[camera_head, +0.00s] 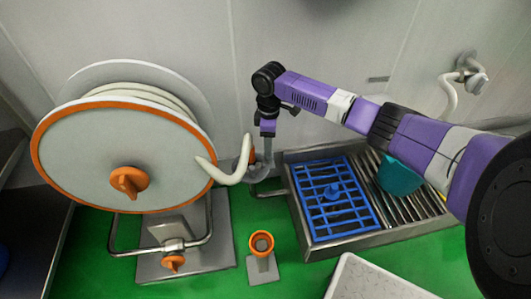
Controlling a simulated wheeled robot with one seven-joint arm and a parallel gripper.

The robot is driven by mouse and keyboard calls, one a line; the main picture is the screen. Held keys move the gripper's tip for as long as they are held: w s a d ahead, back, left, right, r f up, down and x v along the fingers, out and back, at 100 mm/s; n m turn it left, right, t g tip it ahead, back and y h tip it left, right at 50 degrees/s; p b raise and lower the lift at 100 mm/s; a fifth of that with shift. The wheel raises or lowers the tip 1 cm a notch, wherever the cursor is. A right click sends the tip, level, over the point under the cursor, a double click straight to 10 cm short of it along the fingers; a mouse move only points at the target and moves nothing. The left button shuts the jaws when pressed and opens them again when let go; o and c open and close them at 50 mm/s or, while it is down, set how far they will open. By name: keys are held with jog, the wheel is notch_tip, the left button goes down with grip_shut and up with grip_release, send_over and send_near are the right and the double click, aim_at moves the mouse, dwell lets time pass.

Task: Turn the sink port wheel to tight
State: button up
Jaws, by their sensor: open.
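My gripper (264,158) hangs down at the end of my purple arm, at the left end of the metal sink (372,237). By its look it is open, but its fingertips are small and partly merge with the grey fitting there. A small orange part (252,156) shows just left of and partly behind my gripper; it may be the sink port wheel, mostly hidden. I cannot tell whether my fingers touch it or how far it is turned. The end of a white hose (234,178) reaches this same spot.
A large hose reel (85,160) with an orange rim stands at left, with an orange knob (129,182). An orange-topped post (261,243) stands in front. A blue rack (333,197) and a teal item (398,178) lie in the sink. A wall tap (470,77) is at upper right.

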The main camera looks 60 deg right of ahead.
notch_tip(320, 180, down, 5)
jog(key=shift+r+b, duration=0.1)
jog(key=shift+b, duration=0.8)
grip_shut()
